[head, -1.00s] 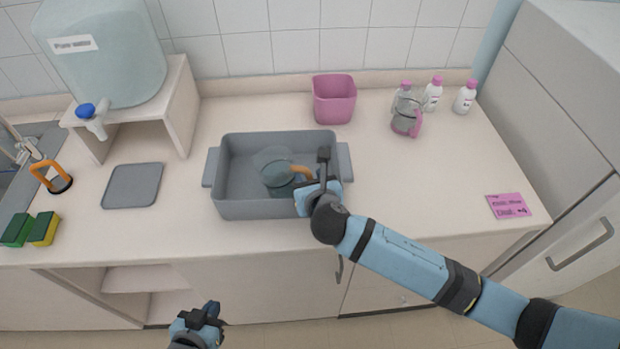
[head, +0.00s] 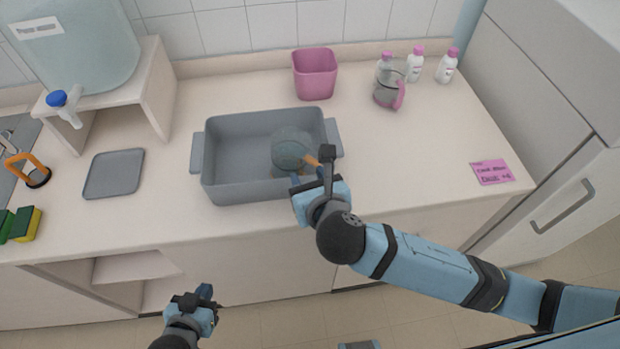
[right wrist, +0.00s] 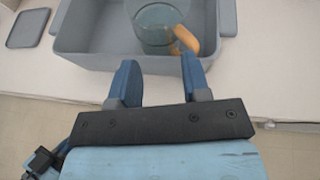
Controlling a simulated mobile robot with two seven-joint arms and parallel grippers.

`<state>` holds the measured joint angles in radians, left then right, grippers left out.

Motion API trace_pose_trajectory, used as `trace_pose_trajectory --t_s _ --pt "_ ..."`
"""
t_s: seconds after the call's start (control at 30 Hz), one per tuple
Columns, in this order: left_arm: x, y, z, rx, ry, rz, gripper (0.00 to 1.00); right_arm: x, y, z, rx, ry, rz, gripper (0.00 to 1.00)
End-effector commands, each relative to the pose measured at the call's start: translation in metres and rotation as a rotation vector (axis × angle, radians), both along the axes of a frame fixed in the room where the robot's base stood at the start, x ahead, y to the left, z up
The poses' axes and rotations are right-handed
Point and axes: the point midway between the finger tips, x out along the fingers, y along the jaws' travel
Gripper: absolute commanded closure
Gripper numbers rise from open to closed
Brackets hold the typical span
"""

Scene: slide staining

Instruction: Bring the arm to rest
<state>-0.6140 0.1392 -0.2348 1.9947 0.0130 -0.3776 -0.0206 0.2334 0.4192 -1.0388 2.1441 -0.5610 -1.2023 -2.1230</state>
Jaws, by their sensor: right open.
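My right gripper (right wrist: 158,80) is open and empty in the right wrist view, with its two blue fingers apart in front of the grey tub. In the head view it is at the tub's front right corner, where its fingers are partly hidden by the wrist. A clear jug with an orange handle (right wrist: 184,40) stands in the grey tub (head: 245,190); it also shows in the head view (head: 290,150). My left gripper (head: 205,296) hangs low in front of the counter at the bottom; its fingers are too small to tell open or shut.
A pink bin (head: 314,75), a glass jug with a pink handle (head: 388,90) and several pink-capped bottles (head: 446,67) stand at the back. A grey mat (head: 114,174) and a water tank (head: 75,50) on a stand are left. A pink card (head: 492,172) lies right.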

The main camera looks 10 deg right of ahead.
Motion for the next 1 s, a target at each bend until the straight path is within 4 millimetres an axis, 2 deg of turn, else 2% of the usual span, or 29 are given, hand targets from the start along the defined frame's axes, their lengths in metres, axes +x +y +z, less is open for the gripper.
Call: trace_pose_trajectory --t_s 0.33,0.47,0.57,0.77,0.87,1.0 --pt "0.000 0.000 0.000 0.000 0.000 0.000 1.00 -0.006 -0.001 0.002 0.005 0.002 -0.001 0.57" --pt "0.000 0.000 0.001 0.000 0.001 0.000 1.00 -0.008 0.000 -0.006 0.126 0.053 -0.033 0.57" --pt "0.000 0.000 0.004 0.001 0.002 0.000 1.00 -0.012 0.000 -0.021 0.376 0.155 -0.116 0.57" --pt "-0.001 0.001 0.012 0.003 0.000 0.001 1.00 -0.029 -0.014 -0.067 1.098 0.431 -0.439 0.57" --pt "0.000 0.003 0.016 0.005 0.000 0.003 1.00 -0.043 -0.031 -0.092 1.464 0.547 -0.650 0.57" --pt "0.000 0.004 0.021 0.006 -0.002 0.006 1.00 -0.069 -0.065 -0.128 1.960 0.647 -0.977 0.57"
